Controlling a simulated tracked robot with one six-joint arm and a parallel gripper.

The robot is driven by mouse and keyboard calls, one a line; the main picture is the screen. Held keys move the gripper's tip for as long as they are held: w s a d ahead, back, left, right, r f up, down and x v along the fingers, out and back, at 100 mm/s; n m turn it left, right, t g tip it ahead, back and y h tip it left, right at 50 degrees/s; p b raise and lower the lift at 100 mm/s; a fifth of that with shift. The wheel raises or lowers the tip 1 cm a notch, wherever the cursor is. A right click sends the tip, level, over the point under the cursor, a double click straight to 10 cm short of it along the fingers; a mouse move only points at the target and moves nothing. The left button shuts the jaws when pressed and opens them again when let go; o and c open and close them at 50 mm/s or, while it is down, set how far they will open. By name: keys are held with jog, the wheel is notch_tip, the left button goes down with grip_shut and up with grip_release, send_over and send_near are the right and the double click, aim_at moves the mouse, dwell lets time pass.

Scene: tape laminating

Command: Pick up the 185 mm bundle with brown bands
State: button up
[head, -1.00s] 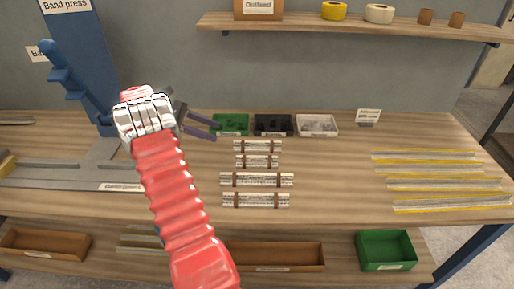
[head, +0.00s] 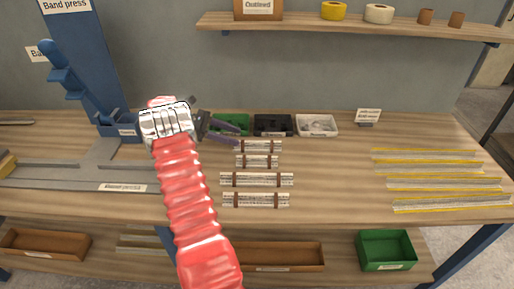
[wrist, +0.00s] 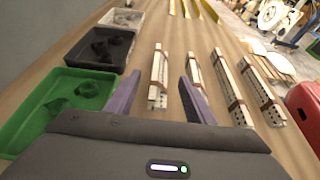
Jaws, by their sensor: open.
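I cannot read which is 185 mm. My gripper (head: 238,136) is open and empty, at the left end of the rear bundle. In the wrist view the rear bundle (wrist: 158,80) shows between the spread fingers, and the second bundle (wrist: 194,72) lies just right of them. I cannot tell the height gap.
Green (head: 233,122), black (head: 273,125) and white (head: 317,125) bins stand behind the bundles. Yellow-edged strips (head: 440,170) lie at right. The blue band press (head: 85,60) stands at left. Bare bench lies between bundles and strips.

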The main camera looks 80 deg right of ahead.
send_near(269, 148)
jog(key=shift+w+d, duration=0.1)
jog(key=shift+d, duration=0.15)
jog(key=shift+x, duration=2.65)
jog(key=shift+a, duration=0.15)
jog(key=shift+c, duration=0.3)
grip_shut()
